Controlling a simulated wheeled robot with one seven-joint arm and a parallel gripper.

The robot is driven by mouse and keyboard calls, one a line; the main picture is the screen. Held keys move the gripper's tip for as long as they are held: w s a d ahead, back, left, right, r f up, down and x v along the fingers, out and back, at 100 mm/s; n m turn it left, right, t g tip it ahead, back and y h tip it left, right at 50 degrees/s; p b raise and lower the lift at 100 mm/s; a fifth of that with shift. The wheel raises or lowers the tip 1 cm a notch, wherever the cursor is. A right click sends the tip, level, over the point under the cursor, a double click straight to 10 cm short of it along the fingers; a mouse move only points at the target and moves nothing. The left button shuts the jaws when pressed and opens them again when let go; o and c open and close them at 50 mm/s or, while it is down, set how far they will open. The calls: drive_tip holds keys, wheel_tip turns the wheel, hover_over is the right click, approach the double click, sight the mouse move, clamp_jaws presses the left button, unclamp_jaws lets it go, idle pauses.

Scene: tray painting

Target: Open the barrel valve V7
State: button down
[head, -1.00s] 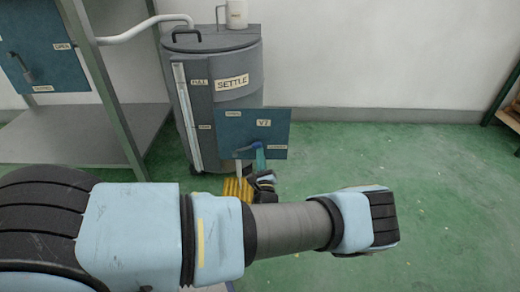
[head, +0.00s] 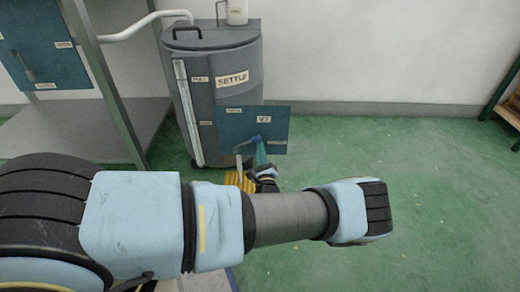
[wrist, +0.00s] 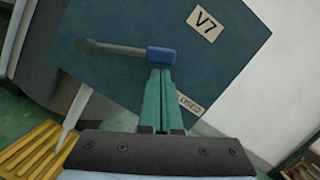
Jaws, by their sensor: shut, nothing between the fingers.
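The V7 panel (head: 225,125) is a dark blue plate in front of the grey SETTLE barrel (head: 232,60). It also fills much of the wrist view (wrist: 130,20). Its lever has a grey arm (wrist: 110,47) and a blue grip (wrist: 160,57). In the head view the blue grip (head: 250,141) points right, roughly toward the small label (head: 277,142) at the panel's right edge. In the wrist view a partly hidden CLOSED label (wrist: 189,105) lies beside my fingers. My gripper (wrist: 161,72) is shut and empty, its teal fingertips right at the blue grip; contact is unclear.
A grey shelf (head: 85,120) with a green post stands left, carrying another blue panel (head: 30,55) with a lever. A white pipe (head: 130,30) runs to the barrel. Yellow slats (head: 238,180) lie below the V7 panel. The green floor (head: 400,160) to the right is clear.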

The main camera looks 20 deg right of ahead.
drive_tip(key=s+a+f, duration=0.1)
drive_tip(key=s+f, duration=0.4)
drive_tip(key=s, duration=0.5)
drive_tip(key=shift+a+f+p, duration=0.25)
drive_tip(key=shift+a+p, duration=0.05)
drive_tip(key=shift+a, duration=0.05)
drive_tip(key=w+d+r+n+t+y+b, duration=0.2)
drive_tip(key=w+r+n+t+y+b, duration=0.2)
drive_tip(key=w+b, duration=0.6)
drive_tip(key=t+y+b, duration=0.2)
drive_tip(key=b, duration=0.5)
drive_tip(key=shift+w+d+r, duration=0.15)
drive_tip(key=shift+w+r, duration=0.1)
drive_tip(key=shift+w, duration=0.05)
